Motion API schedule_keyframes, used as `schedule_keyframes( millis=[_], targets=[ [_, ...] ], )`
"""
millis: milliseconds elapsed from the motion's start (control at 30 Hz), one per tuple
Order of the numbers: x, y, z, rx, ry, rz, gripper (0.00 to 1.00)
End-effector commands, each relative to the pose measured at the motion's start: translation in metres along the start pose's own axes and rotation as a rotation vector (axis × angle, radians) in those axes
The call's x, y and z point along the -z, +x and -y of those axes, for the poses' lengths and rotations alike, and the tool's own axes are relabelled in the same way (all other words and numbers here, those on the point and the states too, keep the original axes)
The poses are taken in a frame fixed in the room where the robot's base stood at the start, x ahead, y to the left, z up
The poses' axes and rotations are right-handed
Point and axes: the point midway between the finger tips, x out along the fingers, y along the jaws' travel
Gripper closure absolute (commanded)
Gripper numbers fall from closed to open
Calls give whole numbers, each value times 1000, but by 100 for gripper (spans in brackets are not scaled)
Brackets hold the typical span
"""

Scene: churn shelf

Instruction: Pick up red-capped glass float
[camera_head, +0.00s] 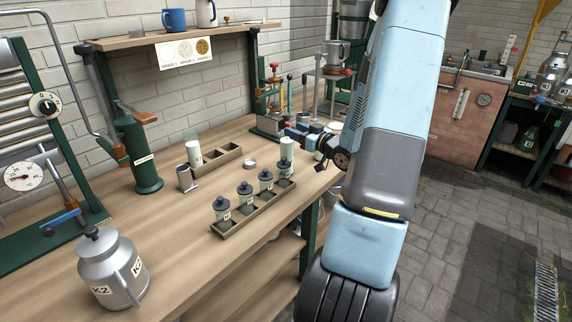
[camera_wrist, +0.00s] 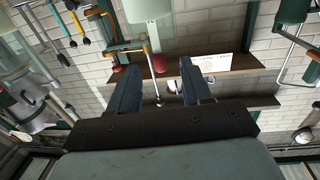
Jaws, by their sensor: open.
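Small red-topped upright pieces stand around the dark stand at the bench's back end; one red top (camera_head: 273,66) shows in the head view. I cannot tell for sure which is the red-capped glass float. My gripper (camera_head: 304,132) is low over the bench's far end, near that stand. In the wrist view, my gripper (camera_wrist: 160,92) is open, with its two fingers apart and nothing held. A thin upright piece with a red part (camera_wrist: 160,64) shows beyond and between the fingers, near a pale cylinder (camera_wrist: 148,9). Its contact with the fingers is not visible.
A wooden rack (camera_head: 229,228) with several dark-capped jars stands on the bench (camera_head: 175,240). A smaller tray (camera_head: 228,158), a pale cylinder (camera_head: 193,150) and a metal can marked K2 (camera_head: 110,268) are there too. A shelf (camera_head: 140,39) hangs above.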

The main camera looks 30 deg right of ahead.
Motion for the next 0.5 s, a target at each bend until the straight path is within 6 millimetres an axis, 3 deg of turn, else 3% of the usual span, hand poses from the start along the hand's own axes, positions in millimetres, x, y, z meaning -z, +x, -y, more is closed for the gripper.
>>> schedule_keyframes(
  millis=[367, 500],
  targets=[
    [1, 23, 0, 1, 0, 0, 51],
    [4, 40, 0, 1, 0, -1, 51]
  ],
)
